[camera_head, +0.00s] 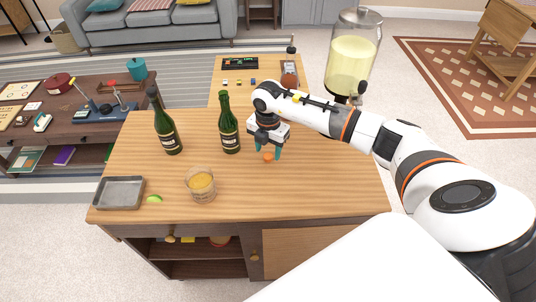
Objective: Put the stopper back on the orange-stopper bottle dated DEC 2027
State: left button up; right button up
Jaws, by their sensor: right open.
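Two dark green bottles stand upright on the wooden counter (320,190): a left bottle (167,133) and a right bottle (229,133). Their labels are too small to read, so I cannot tell which is dated DEC 2027. The left bottle's top looks dark; no orange stopper shows on either neck. A small orange stopper (268,157) lies on the counter, right of the right bottle. My right gripper (267,153) points down over the stopper, its teal fingers open on either side of it. My left gripper is out of view.
A large drink dispenser (352,62) and a brown bottle (289,75) stand behind my right arm. The front right counter is clear.

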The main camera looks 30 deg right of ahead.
notch_tip(320, 180, down, 2)
jog(key=shift+f, duration=0.1)
jog(key=c, duration=1)
